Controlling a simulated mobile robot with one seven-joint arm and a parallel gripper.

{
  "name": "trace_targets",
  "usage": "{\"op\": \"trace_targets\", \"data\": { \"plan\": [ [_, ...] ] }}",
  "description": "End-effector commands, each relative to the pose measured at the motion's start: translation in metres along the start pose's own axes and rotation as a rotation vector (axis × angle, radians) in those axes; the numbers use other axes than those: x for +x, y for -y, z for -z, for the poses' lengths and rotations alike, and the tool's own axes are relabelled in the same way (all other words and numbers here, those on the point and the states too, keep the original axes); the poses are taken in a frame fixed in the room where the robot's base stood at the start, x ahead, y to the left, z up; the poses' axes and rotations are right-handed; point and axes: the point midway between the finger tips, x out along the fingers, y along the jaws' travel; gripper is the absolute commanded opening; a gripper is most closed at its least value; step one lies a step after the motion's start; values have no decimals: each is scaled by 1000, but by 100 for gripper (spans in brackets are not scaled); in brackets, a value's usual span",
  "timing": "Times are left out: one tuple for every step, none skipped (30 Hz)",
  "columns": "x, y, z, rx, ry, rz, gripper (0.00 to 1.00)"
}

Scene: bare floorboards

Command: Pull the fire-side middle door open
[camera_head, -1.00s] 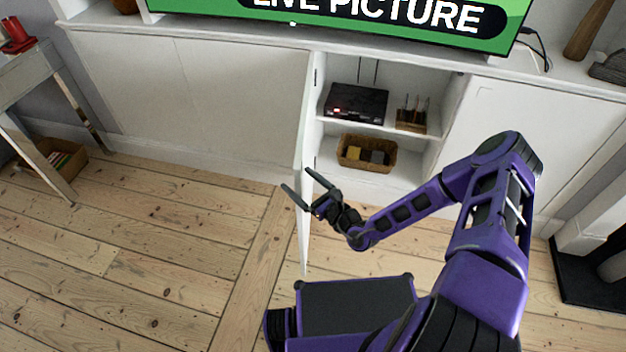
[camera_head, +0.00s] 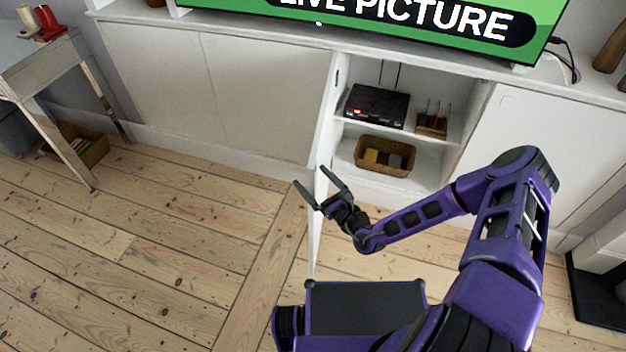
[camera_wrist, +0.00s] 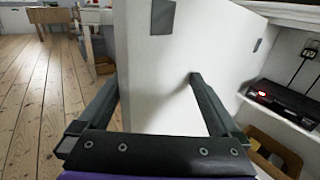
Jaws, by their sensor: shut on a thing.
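The white cabinet door (camera_head: 327,125) stands swung wide open, seen nearly edge-on in the head view. In the wrist view the door (camera_wrist: 160,100) fills the middle, with grey plates on its inner face. My gripper (camera_head: 309,176) is shut on the door near its free edge, with one finger on each face. In the wrist view the gripper (camera_wrist: 152,78) has its right finger against the inner face; the left finger's contact is hidden behind the door edge.
The open compartment holds a black box (camera_head: 377,106), a small wooden holder (camera_head: 432,124) and a basket (camera_head: 385,157). White closed panels (camera_head: 250,90) run to the left. A side table (camera_head: 45,75) stands far left. The floor (camera_head: 150,240) left of the door is clear.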

Motion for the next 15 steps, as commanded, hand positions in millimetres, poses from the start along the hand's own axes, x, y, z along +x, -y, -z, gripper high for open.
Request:
{"op": "trace_targets", "data": {
  "plan": [
    [-3, 4, -1, -5, 3, 7, 53],
    [-6, 4, -1, -5, 2, 7, 52],
    [-12, 4, -1, -5, 1, 6, 52],
    [-17, 4, -1, -4, 0, 6, 52],
    [-23, 3, -1, -3, -1, 5, 52],
    [-32, 2, -1, -2, -1, 2, 52],
    [-39, 1, 0, -2, -3, 2, 52],
    [-46, 1, 0, -1, -2, 1, 52],
    [-57, 1, 0, 0, -3, 1, 52],
    [-64, 0, 0, 0, -3, 0, 52],
    [-72, 1, 0, -1, -4, 1, 52],
    [-82, 0, 0, 0, -3, 0, 52],
    [-90, 0, 0, 0, -4, 1, 52],
    [-97, 1, 0, -1, -3, 1, 52],
    [-107, 0, 0, 0, -4, 1, 52]
  ]
}}
